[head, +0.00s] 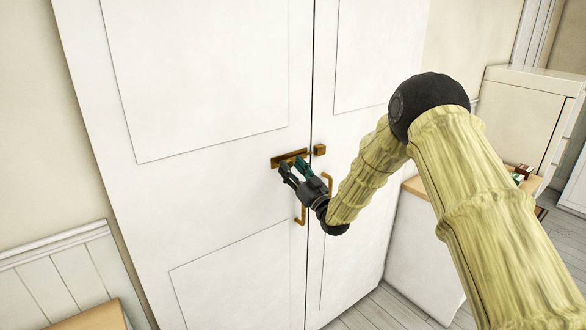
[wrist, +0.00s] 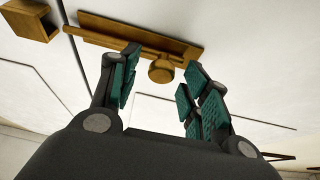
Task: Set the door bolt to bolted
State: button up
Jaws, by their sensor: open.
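The brass door bolt (head: 282,160) is mounted on the left door leaf, and its plate also shows in the wrist view (wrist: 185,47). Its round knob (wrist: 161,70) sits toward the plate's right part in the wrist view. The bolt's rod (wrist: 95,37) points toward the square brass keeper (wrist: 30,18), and a gap shows between the rod's end and the keeper. The keeper (head: 319,150) is on the right door leaf. My gripper (head: 292,171) is open at the bolt. In the wrist view its fingers (wrist: 162,72) appear on either side of the knob; contact is not visible.
Two brass pull handles (head: 300,214) are below the bolt, close to my gripper. The white double door (head: 220,70) is closed. A low cabinet (head: 420,245) with a wooden top stands at the right. A wooden surface (head: 95,318) shows at the lower left.

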grip_shut()
jog(key=w+d+b, duration=0.1)
jog(key=d, duration=0.1)
jog(key=w+d+b, duration=0.1)
jog(key=d+b, duration=0.1)
jog(key=shift+w+r, duration=0.1)
jog(key=shift+w, duration=0.3)
jog(key=shift+c, duration=1.8)
grip_release()
jog(key=o, duration=0.4)
jog(key=shift+w+d, duration=0.1)
jog(key=shift+c, duration=0.2)
